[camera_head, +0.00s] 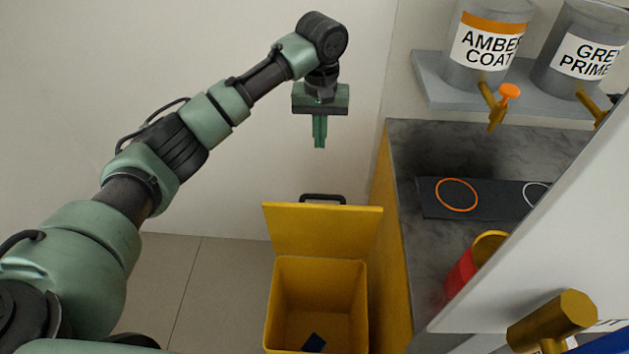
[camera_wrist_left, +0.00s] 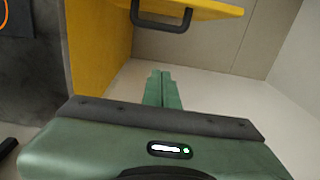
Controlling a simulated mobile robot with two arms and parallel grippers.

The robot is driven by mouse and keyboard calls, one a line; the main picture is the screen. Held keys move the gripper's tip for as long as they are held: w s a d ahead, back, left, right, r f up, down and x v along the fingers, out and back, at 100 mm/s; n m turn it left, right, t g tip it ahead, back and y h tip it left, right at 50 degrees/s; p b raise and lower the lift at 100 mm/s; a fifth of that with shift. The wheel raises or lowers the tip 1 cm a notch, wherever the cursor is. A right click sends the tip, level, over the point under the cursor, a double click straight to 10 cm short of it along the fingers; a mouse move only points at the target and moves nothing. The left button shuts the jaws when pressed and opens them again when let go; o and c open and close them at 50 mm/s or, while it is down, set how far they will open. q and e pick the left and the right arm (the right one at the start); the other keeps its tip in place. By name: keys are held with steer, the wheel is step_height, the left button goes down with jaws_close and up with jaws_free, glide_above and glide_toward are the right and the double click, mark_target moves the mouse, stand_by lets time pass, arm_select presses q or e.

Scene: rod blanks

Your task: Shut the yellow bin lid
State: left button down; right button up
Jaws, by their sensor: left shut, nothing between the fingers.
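The yellow bin (camera_head: 317,300) stands on the floor in the head view, with a small dark blue piece inside at the bottom. Its yellow lid (camera_head: 322,231) is open and raised at the back of the bin. A black handle (camera_head: 322,198) is at the lid's top edge. My left gripper (camera_head: 319,146) is shut and empty, pointing down, and shows above the lid handle in the picture, apart from it. In the left wrist view the lid (camera_wrist_left: 200,8) and its handle (camera_wrist_left: 160,24) are at the top, beyond the shut left gripper (camera_wrist_left: 162,74). My right gripper is not in view.
A bench with a dark grey top (camera_head: 415,235) and yellow side stands right of the bin. It holds a dark mat (camera_head: 485,198) with rings and a red cup (camera_head: 462,272). Two labelled tanks with taps sit on a grey shelf (camera_head: 440,92). A white panel (camera_head: 530,250) blocks the right.

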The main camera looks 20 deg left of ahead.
arm_select(q)
steer(key=s+f, duration=0.3)
steer(key=f, duration=0.8)
steer(key=shift+d+f+p, duration=0.35)
steer(key=shift+p, duration=0.1)
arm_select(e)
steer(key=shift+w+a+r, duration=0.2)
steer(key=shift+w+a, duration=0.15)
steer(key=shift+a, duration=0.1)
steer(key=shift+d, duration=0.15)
arm_select(q)
steer(key=shift+s, duration=0.1)
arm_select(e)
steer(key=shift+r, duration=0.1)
